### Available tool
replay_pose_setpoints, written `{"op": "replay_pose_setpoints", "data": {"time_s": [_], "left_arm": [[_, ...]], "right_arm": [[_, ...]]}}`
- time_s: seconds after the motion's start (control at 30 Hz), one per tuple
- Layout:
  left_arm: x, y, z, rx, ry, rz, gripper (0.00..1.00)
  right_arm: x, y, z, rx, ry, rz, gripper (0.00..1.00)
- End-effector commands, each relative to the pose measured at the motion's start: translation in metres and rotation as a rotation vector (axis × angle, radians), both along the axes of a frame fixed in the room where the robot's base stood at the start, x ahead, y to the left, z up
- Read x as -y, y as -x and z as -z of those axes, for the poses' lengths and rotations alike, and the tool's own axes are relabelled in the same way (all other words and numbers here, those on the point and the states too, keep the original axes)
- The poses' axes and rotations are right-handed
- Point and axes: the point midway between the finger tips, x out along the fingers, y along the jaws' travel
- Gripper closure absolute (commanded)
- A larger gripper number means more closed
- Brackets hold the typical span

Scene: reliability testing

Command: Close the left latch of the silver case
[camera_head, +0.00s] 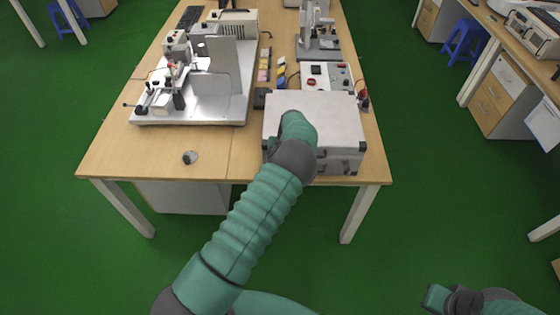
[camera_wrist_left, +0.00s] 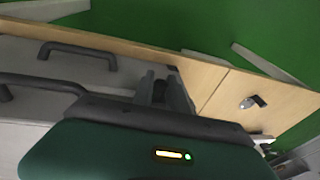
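The silver case (camera_head: 340,112) stands shut on the front right of the wooden table. Dark fittings show on its front face. My left arm reaches over its front left part, and my left gripper is hidden behind the arm in the head view. In the left wrist view the case's grey face (camera_wrist_left: 100,72) carries a dark handle (camera_wrist_left: 78,50). The dark fingers of my left gripper (camera_wrist_left: 165,88) are at the end of this face, near the table edge. A small gap shows between them; whether they hold anything is unclear. The left latch cannot be made out clearly. My right gripper (camera_head: 445,298) hangs low at the bottom right, away from the table.
A metal instrument on a silver base (camera_head: 215,113) stands left of the case. A control box (camera_head: 328,76) with knobs is behind the case.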

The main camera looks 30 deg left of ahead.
Motion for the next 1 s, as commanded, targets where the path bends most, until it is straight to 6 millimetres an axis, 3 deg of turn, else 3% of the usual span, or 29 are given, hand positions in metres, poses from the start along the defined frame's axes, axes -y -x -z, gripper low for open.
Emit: {"op": "replay_pose_setpoints", "data": {"time_s": [0.03,0.13,0.57,0.67,1.0], "left_arm": [[0.0,-0.001,0.0,0.002,0.0,0.0,0.75],[0.0,0.0,0.0,0.001,0.0,0.0,0.62],[0.002,0.001,-0.008,0.001,0.002,0.0,0.62],[0.007,0.001,-0.026,0.003,0.001,0.0,0.62],[0.028,0.005,-0.121,0.004,0.002,0.001,0.62]], "right_arm": [[0.0,0.0,0.0,0.0,0.0,0.0,1.0],[0.0,0.0,0.0,0.0,0.0,0.0,1.0],[0.0,0.0,0.002,0.0,0.0,0.0,1.0],[0.0,0.0,0.005,0.0,0.0,0.0,1.0],[0.0,0.0,0.018,0.0,0.0,0.0,1.0]]}}
